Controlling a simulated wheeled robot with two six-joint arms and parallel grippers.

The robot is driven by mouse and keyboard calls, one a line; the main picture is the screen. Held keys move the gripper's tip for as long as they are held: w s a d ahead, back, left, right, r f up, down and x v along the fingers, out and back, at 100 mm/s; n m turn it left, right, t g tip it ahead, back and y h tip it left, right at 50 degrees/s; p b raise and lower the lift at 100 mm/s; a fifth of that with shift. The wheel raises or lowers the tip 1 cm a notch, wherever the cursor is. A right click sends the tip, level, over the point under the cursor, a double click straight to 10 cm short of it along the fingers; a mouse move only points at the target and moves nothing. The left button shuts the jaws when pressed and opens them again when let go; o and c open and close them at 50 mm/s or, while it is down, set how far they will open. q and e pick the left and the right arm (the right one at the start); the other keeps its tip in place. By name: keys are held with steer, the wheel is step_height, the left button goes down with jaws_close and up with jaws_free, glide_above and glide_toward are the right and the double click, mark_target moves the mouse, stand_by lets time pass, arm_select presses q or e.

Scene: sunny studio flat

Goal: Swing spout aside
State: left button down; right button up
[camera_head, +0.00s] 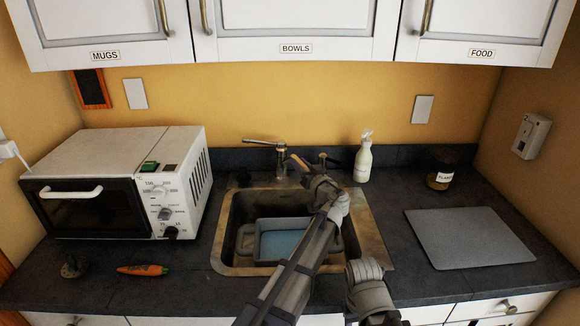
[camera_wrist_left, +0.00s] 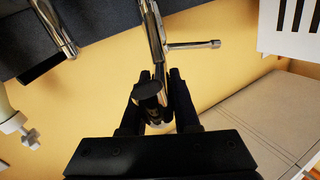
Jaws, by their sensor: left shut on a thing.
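The chrome tap (camera_head: 281,162) stands behind the sink, with its thin lever (camera_head: 262,142) pointing left; the lever also shows in the left wrist view (camera_wrist_left: 195,45). My left gripper (camera_head: 300,163) is at the tap, just right of its body. In the left wrist view, the spout (camera_wrist_left: 154,38) runs down between the fingers of the left gripper (camera_wrist_left: 158,88), which is shut on it near its dark round end. In the head view the gripper and wrist largely hide the spout.
The sink (camera_head: 222,240) holds a grey basin (camera_head: 247,238) with blue inside. A white soap bottle (camera_head: 363,160) stands right of the tap, and a microwave (camera_head: 95,190) on the left. A jar (camera_head: 439,178) and grey board (camera_head: 468,238) are at right. Cupboards hang above.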

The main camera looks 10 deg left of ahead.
arm_select(q)
steer(key=shift+w+d+n+g+y, duration=0.95)
steer(key=shift+w+n+g+y, duration=0.15)
steer(key=shift+g, duration=0.15)
steer(key=shift+w+d+n+g+y, duration=0.9)
steer(key=shift+w+n+g+y, duration=0.15)
steer(key=shift+g, duration=0.2)
steer(key=c, duration=0.7)
jaws_free()
